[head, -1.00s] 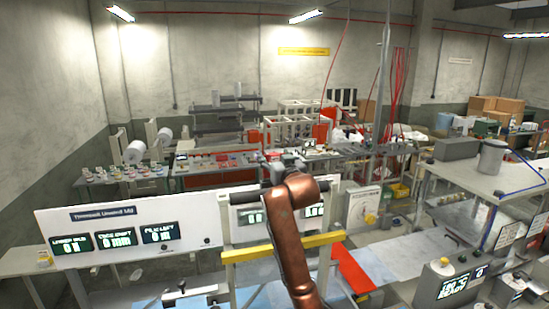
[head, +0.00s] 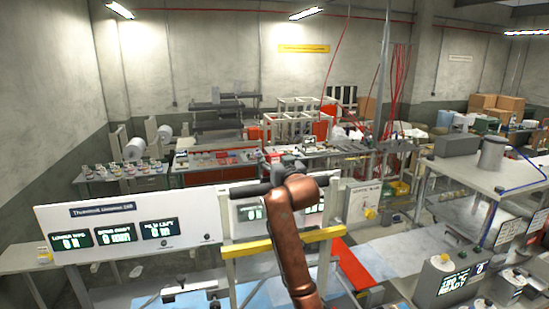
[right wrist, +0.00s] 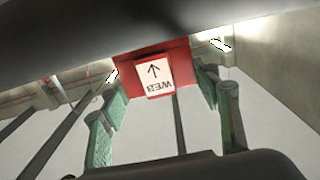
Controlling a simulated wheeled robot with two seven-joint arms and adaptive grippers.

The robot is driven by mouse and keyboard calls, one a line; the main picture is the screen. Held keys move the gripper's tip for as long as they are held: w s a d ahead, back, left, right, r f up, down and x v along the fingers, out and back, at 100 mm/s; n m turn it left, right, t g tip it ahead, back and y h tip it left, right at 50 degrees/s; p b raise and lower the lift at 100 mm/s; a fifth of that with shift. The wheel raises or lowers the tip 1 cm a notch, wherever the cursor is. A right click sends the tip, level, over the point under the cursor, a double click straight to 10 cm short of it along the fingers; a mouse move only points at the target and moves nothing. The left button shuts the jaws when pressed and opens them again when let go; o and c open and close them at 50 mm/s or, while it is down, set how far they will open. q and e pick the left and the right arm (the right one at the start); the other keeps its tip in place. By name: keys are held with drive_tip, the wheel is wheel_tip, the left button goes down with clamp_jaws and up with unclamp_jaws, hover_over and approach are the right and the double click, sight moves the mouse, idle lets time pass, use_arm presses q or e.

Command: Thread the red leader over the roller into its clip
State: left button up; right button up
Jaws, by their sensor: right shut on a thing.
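The red leader (right wrist: 125,68) shows in the right wrist view with a white label (right wrist: 155,77) marked WEB and an arrow. My right gripper (right wrist: 160,88) is shut on it, its green fingers at either side of the label. A thick dark band (right wrist: 120,25) crosses the top of that view; I cannot tell whether it is the roller. In the head view my copper arm hides most of the right gripper (head: 270,172) and the leader. A dark bar (head: 248,190) shows beside it, above the yellow crossbar. I cannot make out the clip. My left gripper is out of view.
A white panel with displays (head: 130,228) stands left of my arm. A yellow crossbar (head: 240,249) runs behind my forearm. A red strip (head: 352,268) lies right of it over a pale blue surface (head: 405,250). A grey control box (head: 445,280) stands at the lower right.

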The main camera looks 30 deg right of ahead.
drive_tip(key=shift+f+b, duration=0.5)
drive_tip(key=shift+f, duration=0.55)
drive_tip(key=o, duration=1.2)
drive_tip(key=shift+o, duration=0.2)
drive_tip(key=v, duration=1.2)
